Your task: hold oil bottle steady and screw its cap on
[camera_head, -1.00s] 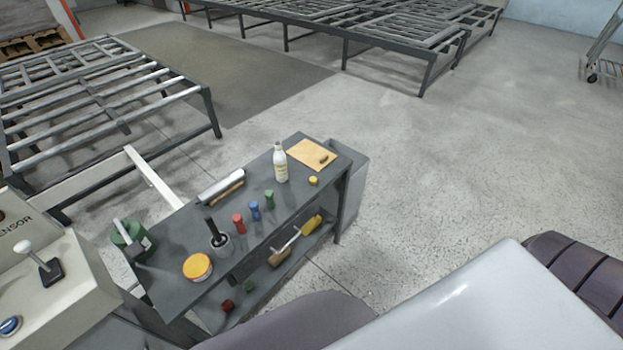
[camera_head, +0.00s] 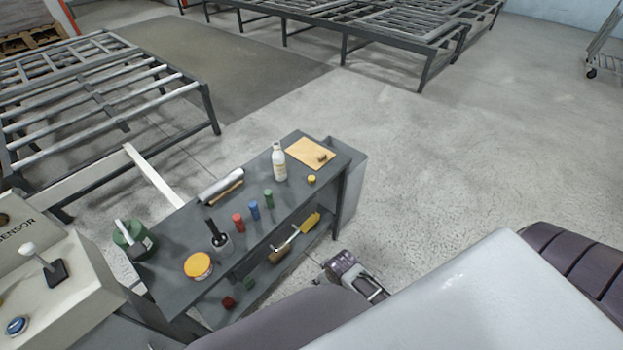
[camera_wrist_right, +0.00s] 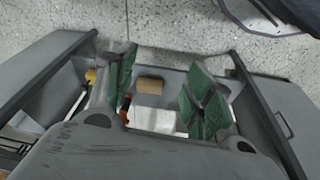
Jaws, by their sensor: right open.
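A white bottle with a pale label (camera_head: 279,163) stands upright on the dark grey workbench (camera_head: 190,232), near its back edge. A small yellow round piece (camera_head: 312,179), which looks like a cap, lies on the bench to the right of the bottle, apart from it. The bottle's top is too small to make out clearly. In the right wrist view my right gripper (camera_wrist_right: 160,78) is open, its green fingers spread with nothing held between them. Neither bottle nor cap can be made out there. My left gripper is not in view.
A tan board (camera_head: 311,152) with a small dark item lies behind the yellow piece. Part of my arm (camera_head: 348,272) shows right of the bench.

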